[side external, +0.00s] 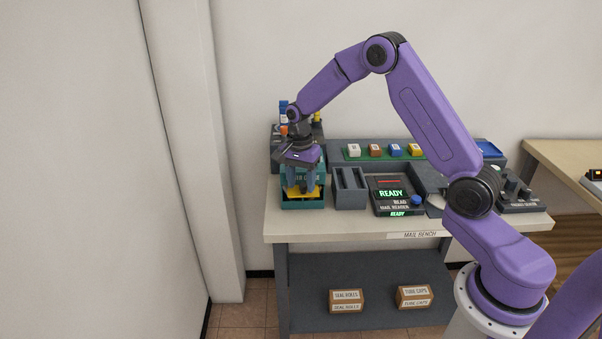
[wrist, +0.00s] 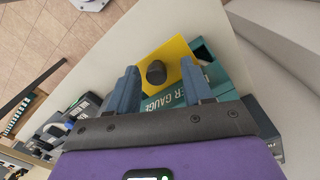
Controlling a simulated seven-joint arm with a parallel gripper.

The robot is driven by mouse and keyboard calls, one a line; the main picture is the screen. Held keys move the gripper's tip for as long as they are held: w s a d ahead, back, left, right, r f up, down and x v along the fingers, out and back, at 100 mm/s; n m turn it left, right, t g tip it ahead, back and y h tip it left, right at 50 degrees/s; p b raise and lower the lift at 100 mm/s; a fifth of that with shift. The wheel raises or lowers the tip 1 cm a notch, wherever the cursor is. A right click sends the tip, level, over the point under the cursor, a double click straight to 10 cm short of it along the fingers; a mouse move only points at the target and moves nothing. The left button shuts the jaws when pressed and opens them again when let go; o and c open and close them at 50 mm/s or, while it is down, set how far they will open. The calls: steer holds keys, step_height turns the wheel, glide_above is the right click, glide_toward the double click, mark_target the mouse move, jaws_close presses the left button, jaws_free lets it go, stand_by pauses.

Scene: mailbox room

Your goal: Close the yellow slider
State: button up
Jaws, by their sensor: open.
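The yellow slider (wrist: 172,52) is a flat yellow plate with a dark round knob (wrist: 156,72) standing on it. It sits on a teal box (wrist: 205,58) with gauge lettering, partly uncovered beside the plate. In the side view, the yellow slider (side external: 314,193) shows low at the front of the teal box (side external: 304,205) at the bench's left end. My gripper (side external: 302,189) is over the box, pointing down. In the wrist view, its open fingers (wrist: 160,82) stand on either side of the knob, with gaps visible. Whether a fingertip touches the plate cannot be told.
A dark slotted holder (side external: 350,188) stands just right of the teal box, with a reader (side external: 397,196) showing READY beyond it. A rack with several coloured blocks (side external: 375,151) runs along the back. The bench's front strip (side external: 340,225) is clear.

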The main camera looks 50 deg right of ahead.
step_height(320, 180, up, 17)
steer(key=shift+w+a+r, duration=0.15)
steer(key=shift+w+r, duration=0.05)
steer(key=shift+w, duration=0.1)
stand_by(0.6)
steer(key=s+a+n, duration=1.2)
steer(key=s+n, duration=0.1)
steer(key=s, duration=0.4)
steer(key=s+d+f+n, duration=0.1)
steer(key=s+f+n, duration=0.1)
steer(key=s+n, duration=0.5)
steer(key=s+d+f+n, duration=0.1)
steer(key=s+f+n, duration=0.2)
steer(key=s+n, duration=0.4)
steer(key=s, duration=0.6)
steer(key=shift+s+f+t+y, duration=0.25)
steer(key=shift+f+t+y, duration=0.05)
